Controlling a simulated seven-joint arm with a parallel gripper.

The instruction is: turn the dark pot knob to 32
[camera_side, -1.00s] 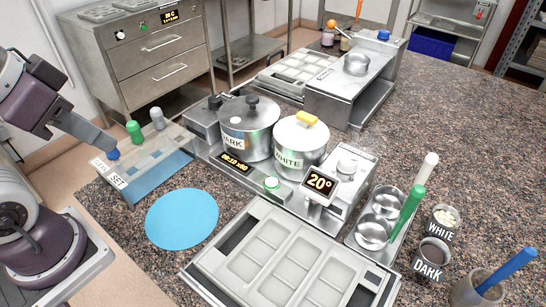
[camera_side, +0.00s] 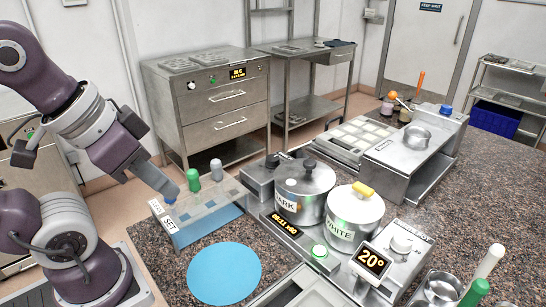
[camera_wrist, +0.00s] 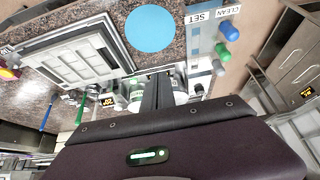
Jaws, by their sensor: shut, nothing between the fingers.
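The steel dark pot (camera_side: 314,209), labelled DARK, has a black knob on its lid (camera_side: 309,164). A separate black knob (camera_side: 272,161) sits on the steel block at its left. A pale dial (camera_side: 401,243) is on the block right of the white pot (camera_side: 352,222), behind a display (camera_side: 372,260) reading 20°. My gripper (camera_side: 174,192) is shut and empty, left of the pots and apart from them. It overlaps the blue-topped peg's place in the side view. In the wrist view its fingers (camera_wrist: 158,78) hide part of the pot unit.
A rack (camera_side: 207,213) with CLEAN and SET labels holds green (camera_side: 193,180), grey (camera_side: 216,170) and blue (camera_wrist: 230,32) pegs. A bare blue disc (camera_side: 224,274) lies in front. The mould tray (camera_wrist: 75,60) is beside it. A steel machine (camera_side: 400,160) stands behind the pots.

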